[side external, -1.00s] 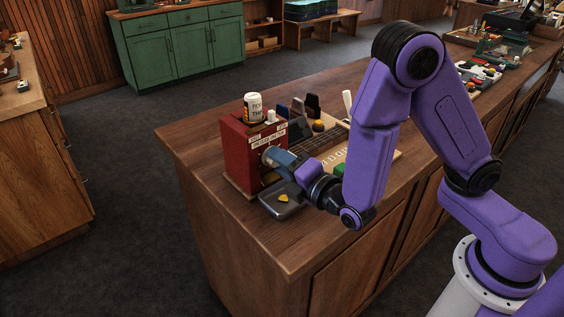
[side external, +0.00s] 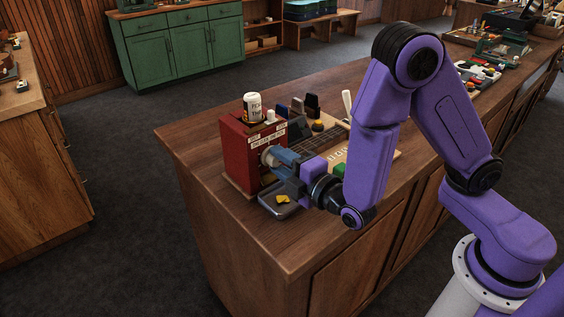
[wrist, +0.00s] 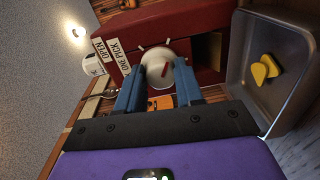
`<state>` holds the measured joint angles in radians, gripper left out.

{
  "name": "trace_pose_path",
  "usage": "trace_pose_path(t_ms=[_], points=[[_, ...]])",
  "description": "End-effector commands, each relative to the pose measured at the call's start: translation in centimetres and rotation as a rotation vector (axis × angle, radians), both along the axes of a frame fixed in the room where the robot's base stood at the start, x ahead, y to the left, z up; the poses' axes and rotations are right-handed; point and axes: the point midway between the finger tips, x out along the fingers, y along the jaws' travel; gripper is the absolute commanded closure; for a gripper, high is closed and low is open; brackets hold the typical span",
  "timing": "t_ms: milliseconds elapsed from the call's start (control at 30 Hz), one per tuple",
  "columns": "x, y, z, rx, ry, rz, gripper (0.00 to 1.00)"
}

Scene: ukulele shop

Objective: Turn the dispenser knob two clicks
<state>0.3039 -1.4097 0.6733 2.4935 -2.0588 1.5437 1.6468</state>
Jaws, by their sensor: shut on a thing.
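The red dispenser (side external: 240,150) stands upright on the wooden counter, with white labels on it. Its pale round knob (wrist: 165,72) has a red mark and shows between my blue fingers in the wrist view; the knob (side external: 267,157) is partly covered in the side view. My gripper (wrist: 160,78) is shut on the knob, one finger on each side; it also shows at the dispenser's front in the side view (side external: 279,158). A grey metal tray (side external: 275,211) lies below. Yellow picks (wrist: 264,69), seemingly two overlapping, lie in the tray (wrist: 246,101).
A white labelled can (side external: 252,106) stands on the dispenser. A ukulele-like fretted neck (side external: 320,139), dark upright items (side external: 312,104) and a green block (side external: 339,170) sit close behind my gripper. The counter's near left corner (side external: 262,245) is clear.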

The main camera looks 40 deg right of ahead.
Motion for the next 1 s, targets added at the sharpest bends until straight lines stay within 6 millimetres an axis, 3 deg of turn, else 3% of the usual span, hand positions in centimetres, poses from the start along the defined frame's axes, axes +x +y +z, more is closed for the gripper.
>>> trace_pose_path(t_ms=[167, 200, 233, 267, 633, 1000], points=[[0.1, -0.1, 0.0, 0.003, -0.001, -0.004, 0.94], [0.1, -0.1, 0.0, 0.003, -0.001, -0.004, 0.51], [0.1, -0.1, 0.0, 0.002, -0.001, -0.004, 0.41], [0.1, -0.1, 0.0, 0.002, -0.001, -0.003, 0.39], [-0.4, 0.1, 0.0, -0.002, 0.001, 0.002, 0.39], [-4.5, 0.0, 0.2, -0.001, 0.0, 0.003, 0.39]])
